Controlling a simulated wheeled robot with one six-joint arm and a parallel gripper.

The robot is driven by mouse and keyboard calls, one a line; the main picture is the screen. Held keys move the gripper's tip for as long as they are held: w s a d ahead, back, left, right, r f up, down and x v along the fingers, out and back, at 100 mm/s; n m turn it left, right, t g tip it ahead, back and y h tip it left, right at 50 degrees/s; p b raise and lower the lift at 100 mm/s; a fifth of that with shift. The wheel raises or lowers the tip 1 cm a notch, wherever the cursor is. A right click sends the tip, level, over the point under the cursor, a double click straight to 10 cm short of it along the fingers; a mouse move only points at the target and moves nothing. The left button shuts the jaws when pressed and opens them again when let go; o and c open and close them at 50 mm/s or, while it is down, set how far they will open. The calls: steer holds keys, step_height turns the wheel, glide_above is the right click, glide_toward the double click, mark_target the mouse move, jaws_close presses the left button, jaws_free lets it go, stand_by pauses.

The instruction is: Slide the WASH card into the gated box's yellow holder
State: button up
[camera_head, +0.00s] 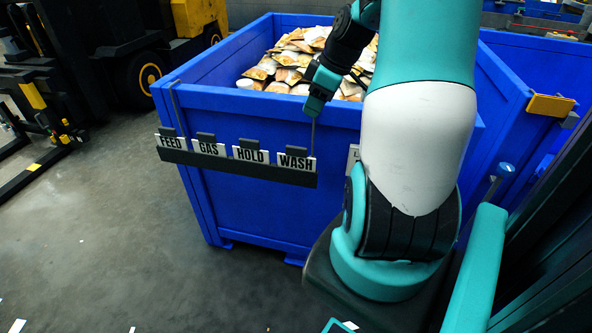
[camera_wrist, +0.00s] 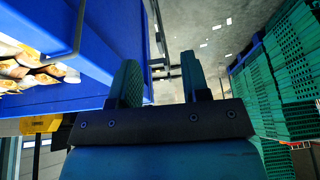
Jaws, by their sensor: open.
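The WASH card (camera_head: 297,162) stands in the rightmost slot of a dark rack (camera_head: 235,170) hung on the front of the near blue box. My gripper (camera_head: 317,103) is above that rack, near the box's front rim, apart from the card. In the wrist view my gripper (camera_wrist: 160,78) is open, with nothing seen between its two teal fingers. The yellow holder (camera_head: 550,106) is on the blue box (camera_head: 525,75) at the right; no card shows in it. My arm hides part of the space between them.
FEED (camera_head: 172,142), GAS (camera_head: 208,148) and HOLD (camera_head: 250,155) cards stand left of WASH. The near blue box (camera_head: 265,215) is full of food packages (camera_head: 300,62). A forklift (camera_head: 130,50) stands at back left. The floor at left is largely clear. Green crates (camera_wrist: 295,60) show in the wrist view.

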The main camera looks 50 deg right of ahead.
mark_target(297, 147)
steer(key=x, duration=0.3)
steer(key=d+x, duration=0.1)
steer(key=x, duration=0.3)
steer(key=s+x, duration=0.1)
steer(key=x, duration=0.3)
steer(key=shift+w+d+f, duration=0.15)
steer(key=shift+d+f, duration=0.25)
steer(key=shift+f, duration=0.05)
steer(key=shift+w+x, duration=0.15)
steer(key=shift+x, duration=1.4)
steer(key=shift+w+x, duration=0.1)
steer(key=shift+x, duration=1.45)
steer(key=shift+d+r, duration=0.1)
steer(key=shift+r, duration=0.05)
steer(key=shift+c, duration=0.4)
jaws_close()
